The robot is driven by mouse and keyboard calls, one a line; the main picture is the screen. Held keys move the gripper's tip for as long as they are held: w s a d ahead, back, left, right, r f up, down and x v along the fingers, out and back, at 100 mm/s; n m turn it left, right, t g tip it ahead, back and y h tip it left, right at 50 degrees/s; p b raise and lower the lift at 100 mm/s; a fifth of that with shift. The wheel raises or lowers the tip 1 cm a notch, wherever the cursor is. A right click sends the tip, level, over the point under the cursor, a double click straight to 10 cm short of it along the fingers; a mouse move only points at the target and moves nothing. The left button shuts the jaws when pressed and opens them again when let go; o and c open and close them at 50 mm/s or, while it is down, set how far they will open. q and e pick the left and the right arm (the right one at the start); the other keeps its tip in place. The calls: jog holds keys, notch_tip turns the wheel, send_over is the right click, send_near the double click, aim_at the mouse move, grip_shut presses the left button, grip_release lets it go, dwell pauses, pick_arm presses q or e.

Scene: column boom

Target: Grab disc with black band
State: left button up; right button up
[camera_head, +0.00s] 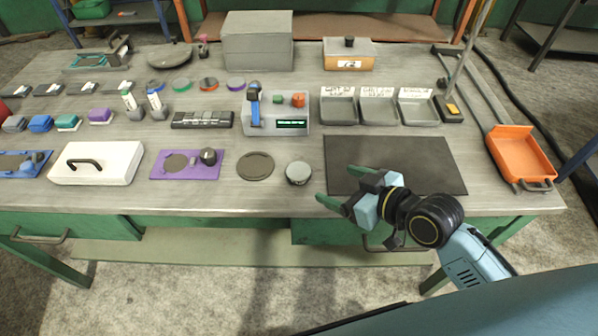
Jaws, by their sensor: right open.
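A round grey disc (298,173) with a darker edge lies near the front of the table, left of the dark mat. Its band colour is hard to make out at this size. My left gripper is out of view.
A dark round plate (255,166) lies left of the grey disc. A purple board (187,164) with a knob and a white lidded box (97,162) are further left. The dark mat (420,155) is bare. Three grey trays (378,110) and an orange bin (521,153) stand right.

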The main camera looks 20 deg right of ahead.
aim_at(301, 172)
jog(key=x, duration=0.4)
jog(key=shift+w+a+f+b, duration=0.15)
jog(key=shift+w+a+b, duration=0.05)
jog(key=shift+w+b, duration=0.1)
jog(key=shift+b+x, duration=0.45)
jog(key=shift+x, duration=2.5)
jog(key=shift+s+a, duration=0.15)
jog(key=shift+a, duration=0.05)
jog(key=shift+c, duration=0.3)
jog(key=c, duration=1.3)
